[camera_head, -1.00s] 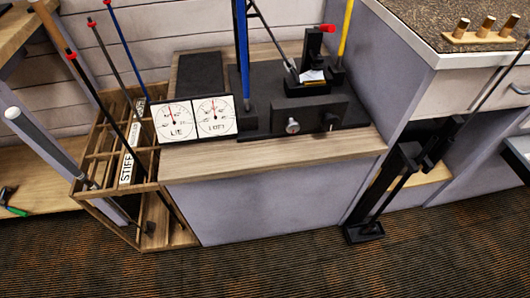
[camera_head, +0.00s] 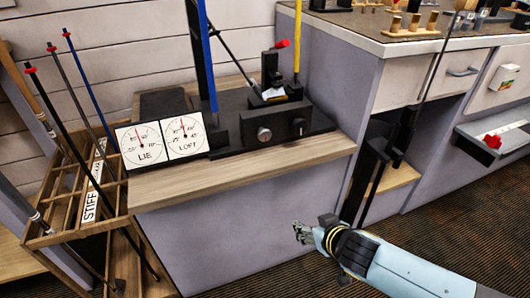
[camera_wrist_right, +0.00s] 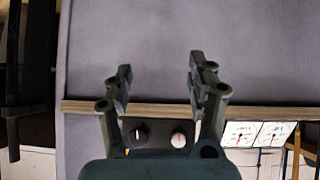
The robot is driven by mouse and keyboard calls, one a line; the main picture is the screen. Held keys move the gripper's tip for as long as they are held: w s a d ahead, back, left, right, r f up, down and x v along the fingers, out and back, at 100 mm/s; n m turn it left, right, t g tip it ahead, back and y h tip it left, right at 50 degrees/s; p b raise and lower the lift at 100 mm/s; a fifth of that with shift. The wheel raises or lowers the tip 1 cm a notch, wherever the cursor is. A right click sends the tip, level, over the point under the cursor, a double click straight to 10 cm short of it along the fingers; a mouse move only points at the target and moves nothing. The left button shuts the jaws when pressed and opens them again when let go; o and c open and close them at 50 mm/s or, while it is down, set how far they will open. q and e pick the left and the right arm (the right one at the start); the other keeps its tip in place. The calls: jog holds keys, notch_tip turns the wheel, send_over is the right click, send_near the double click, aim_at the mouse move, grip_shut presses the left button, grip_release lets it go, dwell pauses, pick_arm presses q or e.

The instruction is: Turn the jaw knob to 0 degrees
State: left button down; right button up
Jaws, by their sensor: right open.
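The machine (camera_head: 275,122) on the wooden-topped bench has two knobs on its front: a round silver knob (camera_head: 264,134) and a darker knob (camera_head: 298,126) to its right. I cannot tell which is the jaw knob. A red-handled clamp (camera_head: 280,44) stands above them. My right gripper (camera_head: 299,232) is in front of the bench, below and apart from the knobs. In the right wrist view, my right gripper (camera_wrist_right: 160,75) is open and empty; the silver knob (camera_wrist_right: 178,140) and darker knob (camera_wrist_right: 138,134) show beyond it, upside down. My left gripper is out of view.
The LIE dial (camera_head: 142,145) and LOFT dial (camera_head: 184,136) stand left of the knobs. A wooden club rack (camera_head: 62,212) is at the left. A dark upright stand (camera_head: 372,165) with a shaft is at the right. The bench front edge (camera_head: 245,186) lies between gripper and knobs.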

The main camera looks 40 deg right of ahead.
jog(key=w+r+t+b, duration=0.3)
jog(key=w+r+b, duration=0.3)
jog(key=w, duration=0.1)
jog(key=t+h+b, duration=0.1)
jog(key=t+b, duration=0.4)
jog(key=b, duration=0.7)
send_near(265, 136)
jog(key=x, duration=0.9)
jog(key=shift+w+d+r, duration=0.1)
jog(key=shift+w+d, duration=0.05)
jog(key=shift+w, duration=0.15)
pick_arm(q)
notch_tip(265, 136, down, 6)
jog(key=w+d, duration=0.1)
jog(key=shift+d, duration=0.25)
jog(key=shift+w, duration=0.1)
pick_arm(e)
jog(key=shift+c, duration=0.2)
jog(key=c, duration=1.1)
